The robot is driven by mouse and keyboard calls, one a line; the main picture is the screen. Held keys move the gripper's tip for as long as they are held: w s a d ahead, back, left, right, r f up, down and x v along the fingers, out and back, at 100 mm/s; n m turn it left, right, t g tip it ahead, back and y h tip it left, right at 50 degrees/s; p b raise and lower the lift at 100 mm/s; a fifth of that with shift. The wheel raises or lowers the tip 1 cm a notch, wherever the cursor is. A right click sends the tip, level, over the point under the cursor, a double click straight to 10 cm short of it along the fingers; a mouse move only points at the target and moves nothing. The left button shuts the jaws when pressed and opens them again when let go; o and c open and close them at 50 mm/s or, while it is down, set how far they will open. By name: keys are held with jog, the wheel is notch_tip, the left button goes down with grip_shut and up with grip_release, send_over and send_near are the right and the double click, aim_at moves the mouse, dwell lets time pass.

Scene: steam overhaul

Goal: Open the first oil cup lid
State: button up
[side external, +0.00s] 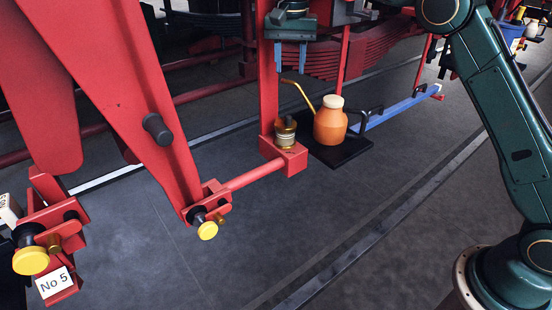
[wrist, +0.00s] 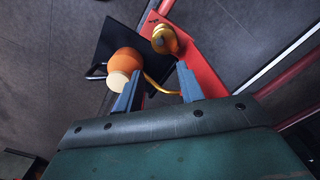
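A brass oil cup (side external: 285,134) with a darker domed top stands upright on a red block at the end of a red rod. The wrist view shows the oil cup (wrist: 165,39) from above, just beyond the fingertips. Its lid seems to be down, but the detail is too small to be sure. My gripper (side external: 290,57) is open and empty, fingers pointing down, above the oil cup and apart from it. In the wrist view my gripper (wrist: 157,84) has its two blue fingers spread, with nothing between them in contact.
An orange oil can (side external: 330,125) with a pale cap and thin brass spout (side external: 297,93) stands close right of the cup on a black tray (side external: 345,152). A red upright (side external: 268,80) rises close behind the cup. Front floor is clear.

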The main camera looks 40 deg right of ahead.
aim_at(289, 117)
jog(key=shift+f, duration=0.2)
jog(key=shift+f, duration=6.8)
jog(key=shift+c, duration=0.2)
grip_shut()
